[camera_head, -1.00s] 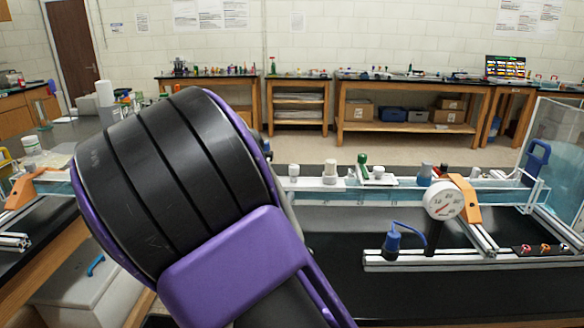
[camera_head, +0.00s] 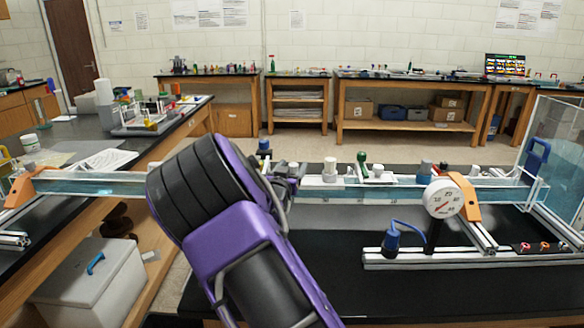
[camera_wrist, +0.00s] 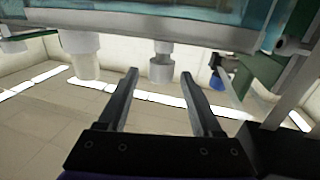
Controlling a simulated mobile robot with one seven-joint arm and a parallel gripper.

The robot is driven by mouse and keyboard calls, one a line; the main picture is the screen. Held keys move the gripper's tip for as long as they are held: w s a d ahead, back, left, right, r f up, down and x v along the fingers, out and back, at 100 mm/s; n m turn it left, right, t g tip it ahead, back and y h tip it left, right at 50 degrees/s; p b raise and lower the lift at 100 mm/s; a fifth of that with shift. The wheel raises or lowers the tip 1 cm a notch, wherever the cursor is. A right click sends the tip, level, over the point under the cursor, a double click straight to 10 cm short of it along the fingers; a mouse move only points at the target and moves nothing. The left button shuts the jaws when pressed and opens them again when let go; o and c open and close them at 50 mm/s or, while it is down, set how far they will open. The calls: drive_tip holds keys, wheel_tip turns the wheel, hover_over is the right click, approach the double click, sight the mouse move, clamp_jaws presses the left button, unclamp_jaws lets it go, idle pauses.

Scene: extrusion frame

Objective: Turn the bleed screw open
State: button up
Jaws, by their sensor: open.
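A clear channel (camera_head: 420,188) with water and several fittings on its top edge runs across the head view. My gripper (camera_head: 290,172) is at this edge, partly hidden behind my arm. In the wrist view my gripper (camera_wrist: 162,90) is open. A short light-grey stepped knob (camera_wrist: 161,66) shows in line with the gap between the fingers, projecting downward in the picture from the channel (camera_wrist: 190,12). It may be the bleed screw; I cannot tell for sure. The fingers do not visibly touch it.
A wider white fitting (camera_wrist: 82,52) is left of the fingers in the wrist view, and a blue part (camera_wrist: 217,80) is to the right. In the head view a white cap (camera_head: 330,170), a green knob (camera_head: 363,160) and a gauge (camera_head: 443,198) stand right of my gripper.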

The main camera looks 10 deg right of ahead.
clamp_jaws()
idle(0.3)
